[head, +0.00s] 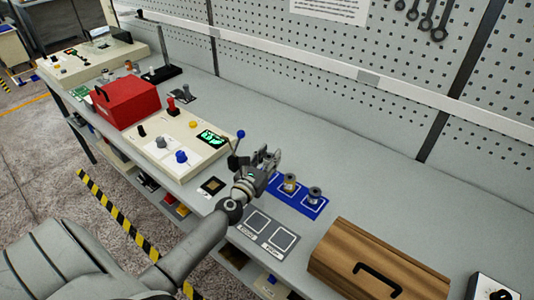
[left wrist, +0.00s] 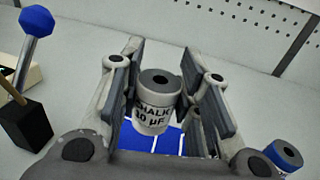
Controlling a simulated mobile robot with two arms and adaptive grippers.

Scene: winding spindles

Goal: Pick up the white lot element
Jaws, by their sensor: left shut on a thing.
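The white lot element (left wrist: 153,110), a pale cylinder with a dark top and the printed words "CHALK 10 µF", sits between the fingers of my left gripper (left wrist: 165,92). The gripper is shut on it. In the head view my left gripper (head: 266,160) is over the far left end of the blue mat (head: 307,209), and hides the element there. Whether the element touches the mat I cannot tell. My right gripper is not in view.
A lever with a blue knob (head: 240,134) stands close left of my left gripper. Two marked grey squares (head: 257,222) lie in front of the mat. A wooden box (head: 375,262) is at the right, a red box (head: 126,101) at the left. The bench behind the mat is clear.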

